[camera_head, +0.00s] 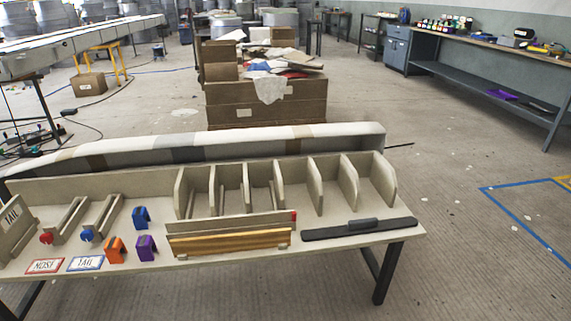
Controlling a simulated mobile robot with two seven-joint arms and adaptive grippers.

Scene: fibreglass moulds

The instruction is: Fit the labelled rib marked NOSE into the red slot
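Neither of my grippers is in view. A grey-beige rib or plate (12,228) marked TAIL leans at the bench's left end, cut off by the picture edge. I cannot make out a rib marked NOSE. A slotted holder with a red round end (46,238) stands near it, and a similar one with a blue round end (87,236) stands to its right. Both look empty. A red-bordered card (44,266), which seems to read NOSE, and a blue-bordered TAIL card (85,263) lie at the front edge.
The bench (340,246) also carries blue (140,217), orange (115,249) and purple (147,247) clips, a wooden strip (230,243) and a black bar with a handle (360,229). Several upright dividers (314,186) stand behind. A long pale mould (250,135) runs along the back.

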